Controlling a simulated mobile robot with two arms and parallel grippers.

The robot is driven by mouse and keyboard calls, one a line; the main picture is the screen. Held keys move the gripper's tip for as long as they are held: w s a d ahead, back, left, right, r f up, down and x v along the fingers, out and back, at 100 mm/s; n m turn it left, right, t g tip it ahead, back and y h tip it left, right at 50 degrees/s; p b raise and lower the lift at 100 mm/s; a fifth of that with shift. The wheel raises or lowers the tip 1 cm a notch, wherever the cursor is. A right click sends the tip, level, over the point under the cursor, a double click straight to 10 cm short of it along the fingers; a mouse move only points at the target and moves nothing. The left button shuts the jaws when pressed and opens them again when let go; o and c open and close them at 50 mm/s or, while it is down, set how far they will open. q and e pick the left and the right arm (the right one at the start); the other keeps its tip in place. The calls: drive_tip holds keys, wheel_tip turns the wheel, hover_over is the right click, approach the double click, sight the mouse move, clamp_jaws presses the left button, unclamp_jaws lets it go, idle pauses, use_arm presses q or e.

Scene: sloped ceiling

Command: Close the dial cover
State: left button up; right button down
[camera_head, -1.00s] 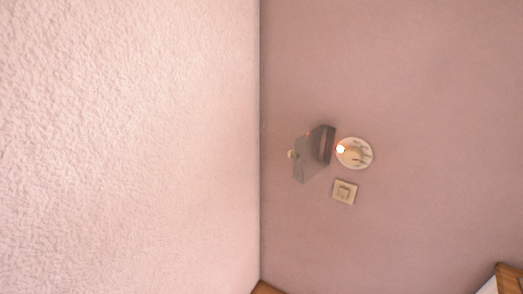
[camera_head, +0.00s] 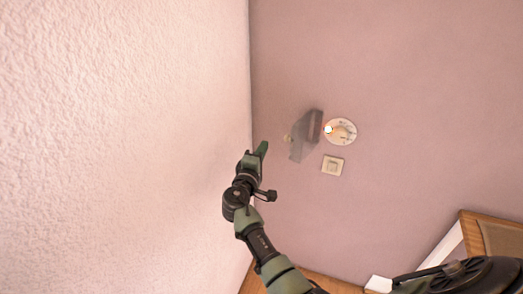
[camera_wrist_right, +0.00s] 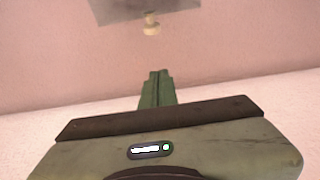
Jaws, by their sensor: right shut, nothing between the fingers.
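The dial (camera_head: 341,131) is a round, pale disc on the pink wall, with a bright spot at its left edge. The dial cover (camera_head: 305,136) is a grey, see-through flap standing open to the left of the dial, with a small pale knob at its left side. My right gripper (camera_head: 263,148) is shut and empty, to the left of the cover and a little below its knob, apart from it. In the right wrist view the shut fingers (camera_wrist_right: 158,76) point toward the wall, with the knob (camera_wrist_right: 152,25) and the cover's edge (camera_wrist_right: 145,8) above them. My left gripper is not in view.
A square switch (camera_head: 332,165) is on the wall below the dial. The rough white wall (camera_head: 120,130) meets the pink wall in a corner close to the left of my right gripper. Wooden furniture (camera_head: 490,235) stands at the lower right.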

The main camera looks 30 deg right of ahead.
drive_tip(key=p+x, duration=0.1)
drive_tip(key=x, duration=0.6)
drive_tip(key=s+p, duration=0.1)
drive_tip(key=s, duration=0.1)
drive_tip(key=s+d+p, duration=0.1)
drive_tip(key=s+p, duration=0.1)
drive_tip(key=shift+d+f, duration=0.1)
